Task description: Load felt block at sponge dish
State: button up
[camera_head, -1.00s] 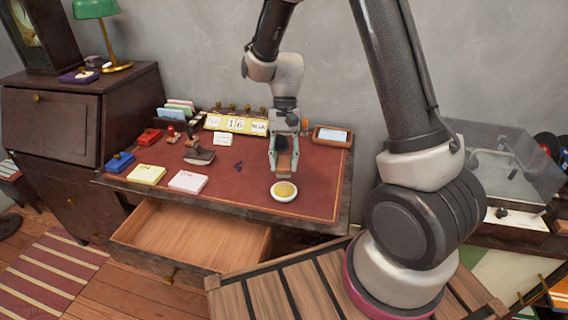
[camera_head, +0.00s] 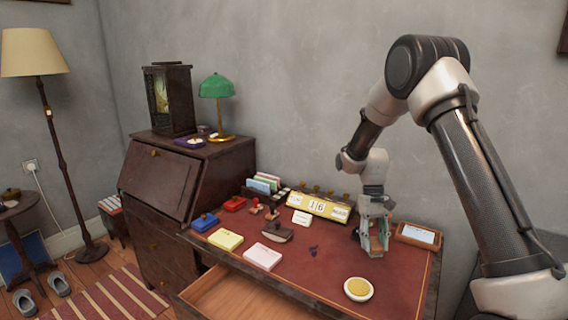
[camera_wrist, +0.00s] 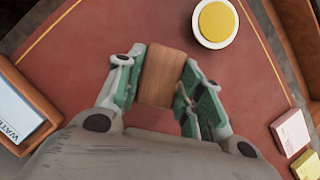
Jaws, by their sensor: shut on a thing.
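My gripper (camera_head: 376,248) is shut on a brown, wood-coloured block (camera_wrist: 163,76), which I take to be the felt block; no felt shows on the side in view. The block sits between the green-padded fingers and also shows in the head view (camera_head: 377,242). The sponge dish (camera_head: 370,295) is a round white dish with a yellow sponge (camera_head: 358,287) in it, on the red desk top near its front edge. My gripper is behind the dish and a little to its right, apart from it. In the wrist view the dish (camera_wrist: 232,41) lies beyond the block, up and to the right.
A framed card tray (camera_head: 418,236) stands close right of my gripper, and a calendar (camera_head: 320,206) behind left. Note pads (camera_head: 264,257), a blotter (camera_head: 278,234) and stamps (camera_head: 255,207) lie left. A drawer (camera_head: 232,297) is open below. The desk around the dish is clear.

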jog(key=shift+s+d+f, duration=0.2)
jog(key=shift+d+f, duration=0.35)
jog(key=shift+f, duration=0.2)
jog(key=r, duration=0.1)
jog(key=a+r, duration=0.1)
jog(key=shift+r, duration=0.3)
jog(key=s+a+r+m, duration=0.2)
jog(key=s+a+r, duration=0.1)
jog(key=s, duration=0.1)
jog(key=m+t+y, duration=0.1)
jog(key=m+y, duration=0.2)
jog(key=m, duration=0.4)
send_over(358, 288)
jog(key=w, duration=0.1)
jog(key=shift+d+f, duration=0.4)
jog(key=shift+f, duration=0.1)
jog(key=shift+w+f, duration=0.1)
jog(key=shift+f, duration=2.55)
jog(key=shift+f, duration=0.6)
